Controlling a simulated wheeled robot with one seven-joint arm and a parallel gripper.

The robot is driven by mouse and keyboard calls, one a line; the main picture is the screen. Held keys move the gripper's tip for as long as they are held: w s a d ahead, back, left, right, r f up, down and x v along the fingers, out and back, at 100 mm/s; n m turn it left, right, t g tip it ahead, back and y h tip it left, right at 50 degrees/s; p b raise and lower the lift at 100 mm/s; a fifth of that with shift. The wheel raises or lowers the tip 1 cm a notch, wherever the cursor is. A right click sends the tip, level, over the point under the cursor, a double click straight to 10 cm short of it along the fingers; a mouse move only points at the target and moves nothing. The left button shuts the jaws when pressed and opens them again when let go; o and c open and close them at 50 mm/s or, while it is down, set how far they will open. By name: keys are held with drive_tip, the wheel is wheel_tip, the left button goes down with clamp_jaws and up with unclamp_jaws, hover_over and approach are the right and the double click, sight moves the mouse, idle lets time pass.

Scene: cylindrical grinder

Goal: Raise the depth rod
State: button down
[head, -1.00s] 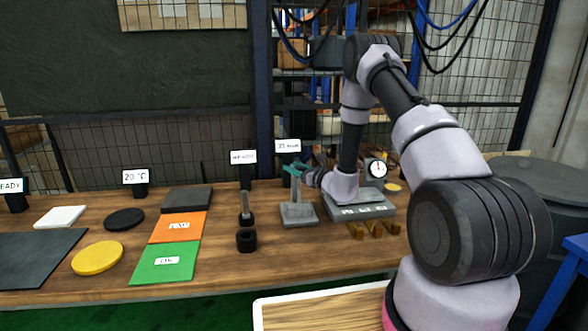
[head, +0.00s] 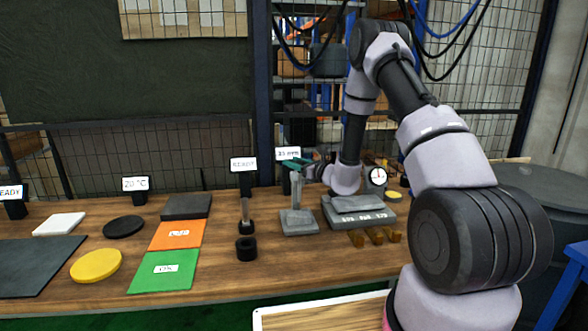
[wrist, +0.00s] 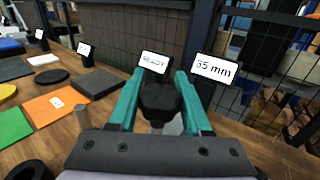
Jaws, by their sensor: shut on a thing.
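The depth rod stands on a grey square base (head: 300,225) with a pale upright post (head: 296,193) in the head view. In the wrist view a black knob (wrist: 160,100) sits between the teal fingers of my gripper (wrist: 160,95), with a pale shaft below it. My gripper (head: 296,163) is shut on this knob at the top of the post. The fingers hide most of the knob in the head view. The sign behind it reads 35 mm in the wrist view (wrist: 216,69).
A grey block with a dial gauge (head: 377,177) stands close on the right, with brass pieces (head: 375,237) in front. A READY sign (head: 243,164), a small post (head: 245,212) and a black ring (head: 246,248) are on the left. Orange (head: 178,234) and green (head: 165,271) mats lie farther left.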

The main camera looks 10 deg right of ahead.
drive_tip(key=shift+w+r, duration=0.1)
drive_tip(key=shift+r, duration=0.15)
drive_tip(key=shift+c, duration=1.7)
unclamp_jaws()
drive_tip(key=v, duration=1.1)
